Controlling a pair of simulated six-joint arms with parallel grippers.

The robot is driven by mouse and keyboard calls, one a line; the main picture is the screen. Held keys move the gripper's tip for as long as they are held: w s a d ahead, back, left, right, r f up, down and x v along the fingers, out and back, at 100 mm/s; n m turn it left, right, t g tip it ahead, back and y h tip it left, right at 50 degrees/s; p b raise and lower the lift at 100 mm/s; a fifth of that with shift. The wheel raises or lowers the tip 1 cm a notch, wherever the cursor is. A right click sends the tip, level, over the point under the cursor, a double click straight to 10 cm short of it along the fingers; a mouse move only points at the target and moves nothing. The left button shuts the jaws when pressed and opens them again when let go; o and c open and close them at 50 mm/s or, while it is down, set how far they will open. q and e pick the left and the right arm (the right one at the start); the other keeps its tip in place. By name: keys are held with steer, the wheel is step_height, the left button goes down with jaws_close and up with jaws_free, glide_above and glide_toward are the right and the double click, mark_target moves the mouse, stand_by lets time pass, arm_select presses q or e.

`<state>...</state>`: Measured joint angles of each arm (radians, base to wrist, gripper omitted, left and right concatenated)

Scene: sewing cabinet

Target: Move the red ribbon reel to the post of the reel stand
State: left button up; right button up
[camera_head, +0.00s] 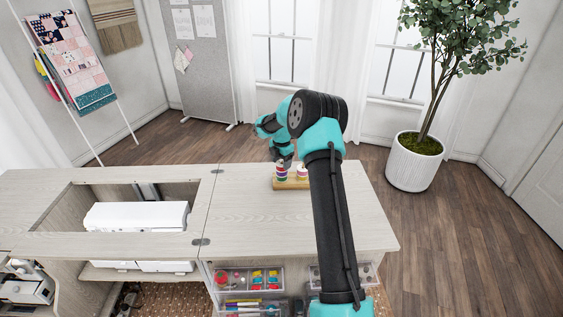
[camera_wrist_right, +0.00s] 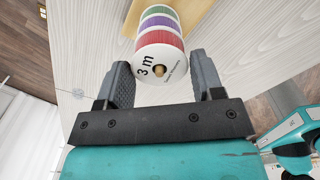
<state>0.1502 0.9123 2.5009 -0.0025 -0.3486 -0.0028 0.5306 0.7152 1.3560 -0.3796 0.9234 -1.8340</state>
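The red ribbon reel (camera_wrist_right: 160,39) is the nearest of a stack, with purple and green reels behind it, in the right wrist view. Its white face reads "3 m", and a wooden post tip (camera_wrist_right: 159,71) shows in its hole. My right gripper (camera_wrist_right: 160,64) is open, its fingers on either side of the reel's near face, with a gap visible at the left; contact at the right is unclear. In the head view my right gripper (camera_head: 284,160) is just above the left stack of the wooden reel stand (camera_head: 290,185). A second stack (camera_head: 302,172) stands to its right. My left gripper is not in view.
The pale cabinet top (camera_head: 240,210) is clear around the stand. A white sewing machine (camera_head: 137,216) sits in the opening at the left. Clear drawers (camera_head: 248,280) with coloured items are below the front edge. A potted tree (camera_head: 414,160) stands on the floor at the right.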

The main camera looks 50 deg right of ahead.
steer(key=o, duration=0.4)
step_height(320, 180, up, 17)
steer(key=shift+r, duration=0.2)
stand_by(0.6)
steer(key=shift+f, duration=0.15)
stand_by(0.5)
step_height(320, 180, down, 15)
steer(key=shift+r, duration=0.1)
stand_by(0.6)
